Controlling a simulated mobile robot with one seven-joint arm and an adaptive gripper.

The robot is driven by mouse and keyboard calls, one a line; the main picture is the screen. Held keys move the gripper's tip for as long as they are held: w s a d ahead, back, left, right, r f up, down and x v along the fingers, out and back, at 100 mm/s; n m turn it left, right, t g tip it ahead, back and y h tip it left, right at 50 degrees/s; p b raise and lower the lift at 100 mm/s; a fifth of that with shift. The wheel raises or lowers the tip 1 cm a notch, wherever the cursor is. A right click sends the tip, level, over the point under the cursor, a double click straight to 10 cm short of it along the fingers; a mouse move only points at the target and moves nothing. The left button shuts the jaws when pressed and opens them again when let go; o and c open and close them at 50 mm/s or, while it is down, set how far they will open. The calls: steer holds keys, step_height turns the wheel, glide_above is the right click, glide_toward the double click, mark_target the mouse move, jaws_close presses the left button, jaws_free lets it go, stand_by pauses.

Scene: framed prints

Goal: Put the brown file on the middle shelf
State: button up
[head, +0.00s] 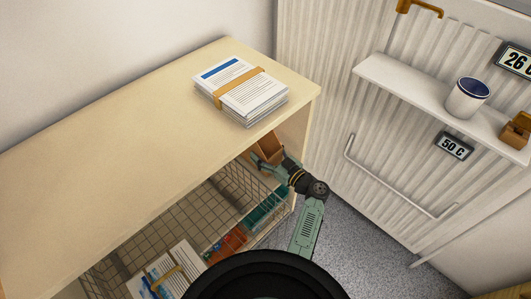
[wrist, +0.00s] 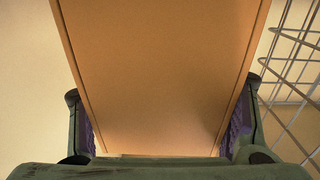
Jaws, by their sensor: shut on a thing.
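The brown file (head: 268,145) is in my gripper (head: 276,163), at the right end of the pale wooden shelf unit (head: 120,140), below its top board. In the wrist view the brown file (wrist: 160,70) fills the space between the two fingers of my gripper (wrist: 160,110), with purple pads against its sides. The far end of the file is out of the wrist view. Which shelf level the file is at, and whether it touches a board, I cannot tell. The top board hides much of the inside.
A banded paper stack (head: 240,88) lies on top of the unit. A wire basket (head: 190,215) is below, with teal items (head: 265,208) and banded papers (head: 170,272) near it. A wall shelf (head: 425,95) holds a cup (head: 468,97). Grey floor shows at the right.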

steer(key=shift+f, duration=0.8)
steer(key=shift+f, duration=0.1)
steer(key=o, duration=1.4)
steer(key=shift+o, duration=0.2)
steer(key=shift+r, duration=0.2)
steer(key=b+v, duration=0.2)
steer(key=v, duration=1)
steer(key=shift+b, duration=0.4)
